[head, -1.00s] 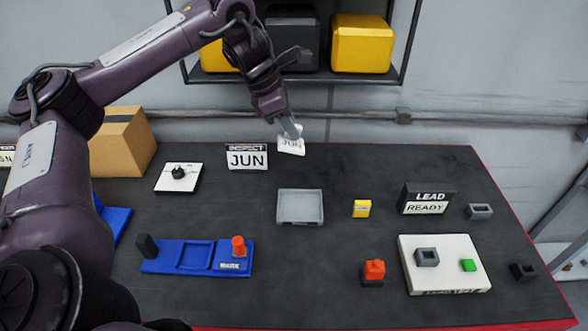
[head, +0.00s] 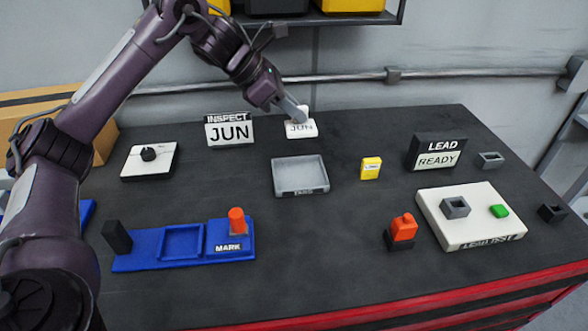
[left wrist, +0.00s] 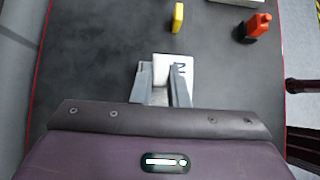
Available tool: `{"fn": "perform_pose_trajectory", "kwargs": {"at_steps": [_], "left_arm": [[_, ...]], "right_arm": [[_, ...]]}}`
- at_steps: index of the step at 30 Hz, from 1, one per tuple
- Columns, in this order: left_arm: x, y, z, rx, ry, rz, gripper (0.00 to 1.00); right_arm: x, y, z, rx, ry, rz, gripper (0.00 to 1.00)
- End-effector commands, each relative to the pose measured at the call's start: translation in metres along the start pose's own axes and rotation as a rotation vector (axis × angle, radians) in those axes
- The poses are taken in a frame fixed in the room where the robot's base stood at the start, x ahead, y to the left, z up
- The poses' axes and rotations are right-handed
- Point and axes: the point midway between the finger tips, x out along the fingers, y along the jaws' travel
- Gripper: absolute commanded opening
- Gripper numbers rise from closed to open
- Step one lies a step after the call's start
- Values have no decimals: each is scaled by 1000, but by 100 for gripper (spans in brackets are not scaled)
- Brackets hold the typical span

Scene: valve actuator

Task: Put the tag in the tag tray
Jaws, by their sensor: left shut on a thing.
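The white tag (head: 302,131), printed JUN, is held by my left gripper (head: 303,112) above or at the back of the dark table, behind the tray. In the left wrist view the tag (left wrist: 188,66) shows between and beyond the fingers of my left gripper (left wrist: 165,85), which are shut on it. Whether the tag touches the table I cannot tell. The grey tag tray (head: 300,175) is empty and lies in front of the tag, nearer to me. My right gripper is not in view.
An INSPECT JUN sign (head: 229,130) stands left of the tag. A yellow block (head: 371,168) stands right of the tray. A blue MARK fixture (head: 185,246) lies front left. A LEAD READY sign (head: 437,152) and white test board (head: 460,235) are at the right. Table between tray and front edge is clear.

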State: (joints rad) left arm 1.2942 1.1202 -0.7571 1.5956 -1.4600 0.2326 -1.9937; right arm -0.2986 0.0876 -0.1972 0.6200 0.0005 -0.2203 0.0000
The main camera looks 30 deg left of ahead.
Motion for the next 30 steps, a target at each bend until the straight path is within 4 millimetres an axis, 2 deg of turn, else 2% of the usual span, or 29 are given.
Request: {"fn": "perform_pose_trajectory", "kwargs": {"at_steps": [1, 2, 9, 22, 30], "left_arm": [[15, -1, -14, -4, 2, -4, 0], [20, 0, -19, -5, 3, -4, 0], [54, 0, -52, -3, 4, 0, 0], [89, 0, -84, -3, 2, 0, 0], [92, 0, -87, 0, 0, 2, 0]], "right_arm": [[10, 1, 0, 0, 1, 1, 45], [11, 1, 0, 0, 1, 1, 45], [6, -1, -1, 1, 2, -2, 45], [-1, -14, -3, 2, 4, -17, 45], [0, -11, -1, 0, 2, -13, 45]]}}
